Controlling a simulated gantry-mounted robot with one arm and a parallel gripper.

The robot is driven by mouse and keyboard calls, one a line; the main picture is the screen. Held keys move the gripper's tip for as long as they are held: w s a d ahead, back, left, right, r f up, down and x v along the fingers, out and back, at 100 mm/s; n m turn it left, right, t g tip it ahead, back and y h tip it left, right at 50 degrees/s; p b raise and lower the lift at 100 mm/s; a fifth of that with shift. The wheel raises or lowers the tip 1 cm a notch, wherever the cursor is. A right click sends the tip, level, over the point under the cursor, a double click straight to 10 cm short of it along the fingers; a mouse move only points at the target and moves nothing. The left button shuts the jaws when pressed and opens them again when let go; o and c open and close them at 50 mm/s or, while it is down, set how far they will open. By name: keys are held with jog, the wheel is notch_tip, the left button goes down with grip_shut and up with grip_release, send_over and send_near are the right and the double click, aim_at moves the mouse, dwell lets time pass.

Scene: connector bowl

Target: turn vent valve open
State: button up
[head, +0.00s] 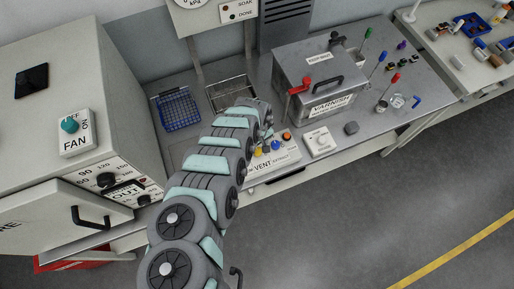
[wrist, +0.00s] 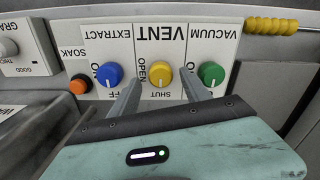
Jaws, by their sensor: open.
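The vent valve is a round yellow knob (wrist: 161,77) under the word VENT on a white panel (wrist: 161,35), seen upside down in the wrist view. OPEN is printed to its left and SHUT below it. The knob's exact pointing is too small to tell. My gripper (wrist: 160,96) is open, with one finger on each side of the yellow knob and a visible gap to it on both sides. In the head view the yellow knob (head: 258,152) shows beside the end of my arm, which hides much of the gripper.
A blue EXTRACT knob (wrist: 109,74) and a green VACUUM knob (wrist: 211,74) flank the vent knob closely. An orange SOAK button (wrist: 78,87) is beyond the blue one. The varnish tank (head: 318,85) with a red handle (head: 300,86) stands behind the panel.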

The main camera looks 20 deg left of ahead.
jog(key=shift+s+f, duration=0.1)
jog(key=shift+f, duration=0.35)
jog(key=shift+a, duration=0.1)
grip_shut()
dwell(0.4)
